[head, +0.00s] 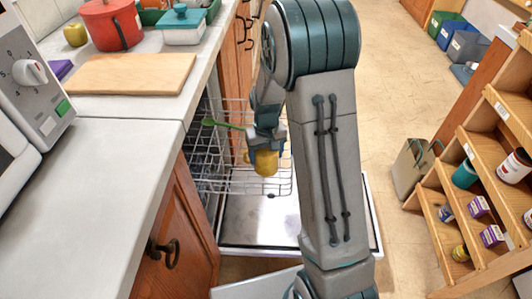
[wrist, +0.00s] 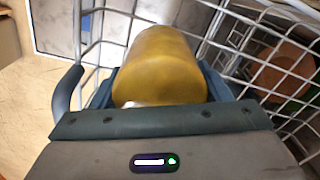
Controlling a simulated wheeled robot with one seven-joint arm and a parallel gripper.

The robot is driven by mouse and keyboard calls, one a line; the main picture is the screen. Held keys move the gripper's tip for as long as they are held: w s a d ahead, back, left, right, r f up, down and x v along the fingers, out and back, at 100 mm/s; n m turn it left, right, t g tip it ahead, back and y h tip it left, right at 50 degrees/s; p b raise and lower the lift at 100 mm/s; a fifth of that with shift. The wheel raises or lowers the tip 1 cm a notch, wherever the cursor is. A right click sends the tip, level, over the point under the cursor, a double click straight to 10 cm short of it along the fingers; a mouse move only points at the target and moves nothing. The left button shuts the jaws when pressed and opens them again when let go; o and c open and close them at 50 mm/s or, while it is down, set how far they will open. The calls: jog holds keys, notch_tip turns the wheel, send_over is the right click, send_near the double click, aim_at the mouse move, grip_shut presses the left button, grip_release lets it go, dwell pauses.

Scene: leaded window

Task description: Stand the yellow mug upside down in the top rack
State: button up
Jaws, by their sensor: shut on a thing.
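The yellow mug (head: 265,163) is in my gripper (head: 266,140), which points down over the open dishwasher. In the wrist view the mug (wrist: 160,65) fills the space between the two blue fingers of my gripper (wrist: 158,88), which is shut on it. The mug's handle cannot be made out. The top rack (head: 215,158), a white wire basket, is pulled out, and the mug is over or inside its right part; I cannot tell whether it touches the wires. The rack's wires (wrist: 232,25) also show around the mug in the wrist view.
A green utensil (head: 222,124) lies at the rack. An orange-brown round thing (wrist: 283,72) shows beyond wires in the wrist view. The dishwasher door (head: 265,234) is open below.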

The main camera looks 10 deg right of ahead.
jog(key=shift+f, duration=0.2)
jog(key=o, duration=1.3)
jog(key=shift+o, duration=0.2)
jog(key=shift+r, duration=0.1)
notch_tip(320, 180, up, 14)
jog(key=p, duration=0.2)
jog(key=shift+p, duration=0.4)
jog(key=s+r+m+t+p, duration=0.1)
jog(key=s+r+t+p, duration=0.1)
jog(key=s+r+p, duration=1.3)
jog(key=s+r, duration=0.5)
jog(key=r, duration=0.3)
jog(key=shift+s+t+p, duration=0.35)
jog(key=shift+s+t, duration=0.05)
